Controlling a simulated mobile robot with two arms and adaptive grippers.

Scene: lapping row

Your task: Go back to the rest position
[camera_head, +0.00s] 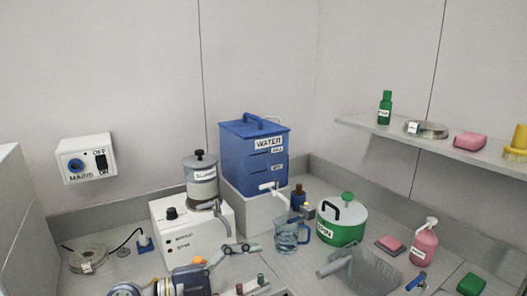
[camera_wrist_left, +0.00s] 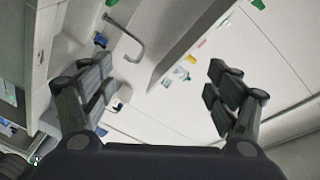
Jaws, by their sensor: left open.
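My left gripper (camera_wrist_left: 156,92) shows in the left wrist view. Its two dark fingers stand wide apart with nothing between them. Behind them are a pale floor or wall surface and a grey curved handle (camera_wrist_left: 128,42), seen at a slant. Neither gripper can be made out in the head view, and my right gripper shows in no frame.
A shelf (camera_head: 370,127) juts from the right wall; a switch box (camera_head: 86,160) hangs left.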

